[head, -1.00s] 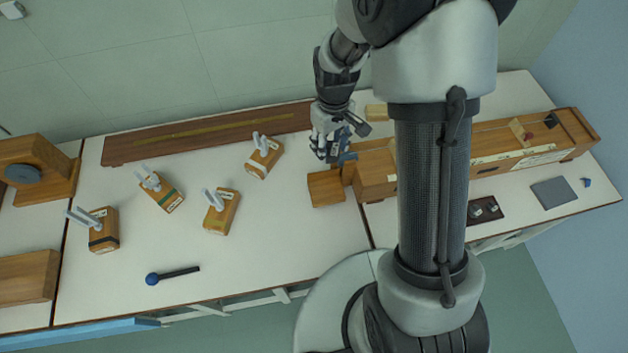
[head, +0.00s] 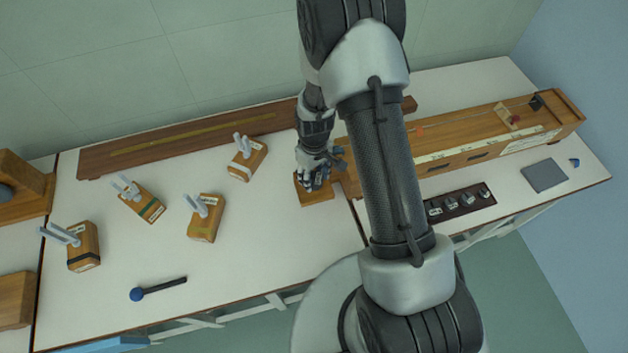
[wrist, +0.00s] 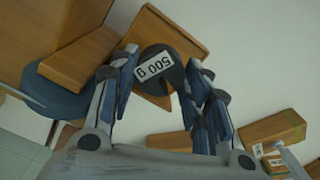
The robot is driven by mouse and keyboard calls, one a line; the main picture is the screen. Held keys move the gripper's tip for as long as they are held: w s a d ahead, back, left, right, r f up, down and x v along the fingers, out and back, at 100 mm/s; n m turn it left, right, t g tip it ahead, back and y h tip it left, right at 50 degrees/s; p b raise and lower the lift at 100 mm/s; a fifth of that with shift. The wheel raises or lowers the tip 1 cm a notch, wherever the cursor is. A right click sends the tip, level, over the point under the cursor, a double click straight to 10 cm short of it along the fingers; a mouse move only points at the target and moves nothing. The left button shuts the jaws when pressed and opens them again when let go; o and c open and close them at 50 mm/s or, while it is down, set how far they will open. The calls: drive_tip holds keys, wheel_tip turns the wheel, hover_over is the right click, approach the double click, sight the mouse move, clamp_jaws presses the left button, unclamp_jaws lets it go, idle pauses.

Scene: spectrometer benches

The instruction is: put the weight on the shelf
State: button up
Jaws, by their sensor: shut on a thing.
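The weight (wrist: 158,68) is a dark disc with a white "500 g" label, in the wrist view. My gripper (wrist: 163,75) is shut on it, one finger on each side. A small wooden shelf (wrist: 180,35) lies behind and beneath the weight; I cannot tell if they touch. In the head view my gripper (head: 314,178) is over this shelf (head: 318,197), at the left end of the long wooden apparatus (head: 440,150). My fingers hide the weight there.
Several wooden blocks with grey prongs, one of them here (head: 205,222), stand on the left bench. A blue-ended black rod (head: 160,289) lies in front. A dark tray (head: 435,219) with several small metal pieces and a grey plate (head: 544,176) are at right.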

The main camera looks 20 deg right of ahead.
sight(314, 178)
drive_tip(key=shift+f, duration=1.45)
drive_tip(key=shift+f+b, duration=0.1)
drive_tip(key=shift+b, duration=0.25)
